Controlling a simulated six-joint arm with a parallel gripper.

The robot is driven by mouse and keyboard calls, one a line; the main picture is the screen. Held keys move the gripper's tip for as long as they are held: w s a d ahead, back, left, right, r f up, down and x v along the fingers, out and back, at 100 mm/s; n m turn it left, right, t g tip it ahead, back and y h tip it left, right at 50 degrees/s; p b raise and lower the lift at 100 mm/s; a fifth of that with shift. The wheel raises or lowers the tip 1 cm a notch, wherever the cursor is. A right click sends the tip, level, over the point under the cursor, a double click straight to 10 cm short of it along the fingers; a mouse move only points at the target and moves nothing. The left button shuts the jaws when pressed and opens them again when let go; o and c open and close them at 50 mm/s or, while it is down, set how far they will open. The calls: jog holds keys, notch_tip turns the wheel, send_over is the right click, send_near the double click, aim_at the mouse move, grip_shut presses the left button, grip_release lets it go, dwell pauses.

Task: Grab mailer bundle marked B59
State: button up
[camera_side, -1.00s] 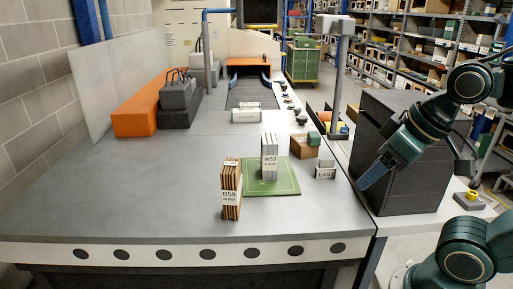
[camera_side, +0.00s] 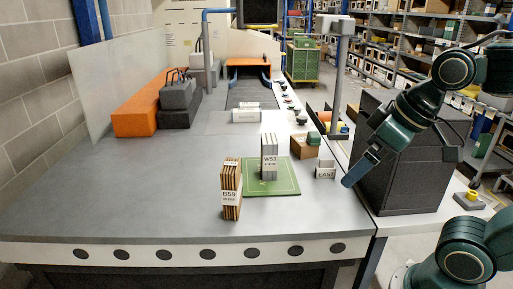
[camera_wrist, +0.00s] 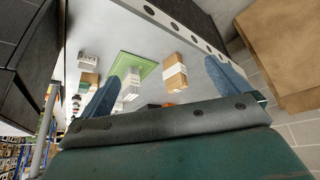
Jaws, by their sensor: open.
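The brown mailer bundle marked B59 (camera_side: 231,190) stands upright on the grey table, just left of the green mat. It also shows in the wrist view (camera_wrist: 174,77), between my finger tips and beyond them. A grey-white bundle marked W53 (camera_side: 269,158) stands on the green mat (camera_side: 285,186). My gripper (camera_side: 354,176) is open and empty above the table's right edge, well to the right of both bundles. In the wrist view its two blue fingers (camera_wrist: 160,85) are spread apart.
A small block marked EAST (camera_side: 325,172) and a cardboard box (camera_side: 304,146) stand right of the mat. A dark grey cabinet (camera_side: 405,165) stands right of the table.

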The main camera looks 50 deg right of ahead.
jog(key=w+a+r+n+y, duration=0.1)
jog(key=w+r+n, duration=0.2)
jog(key=w, duration=1.2)
jog(key=n+g+y, duration=0.2)
jog(key=n, duration=0.2)
send_near(231, 163)
jog(key=r, duration=0.2)
jog(key=shift+s+f, duration=0.25)
jog(key=shift+s, duration=0.15)
jog(key=shift+f, duration=0.1)
jog(key=shift+x, duration=4.2)
jog(key=shift+w+d+f+h, duration=0.1)
jog(key=shift+h, duration=0.2)
jog(key=shift+x, duration=2.5)
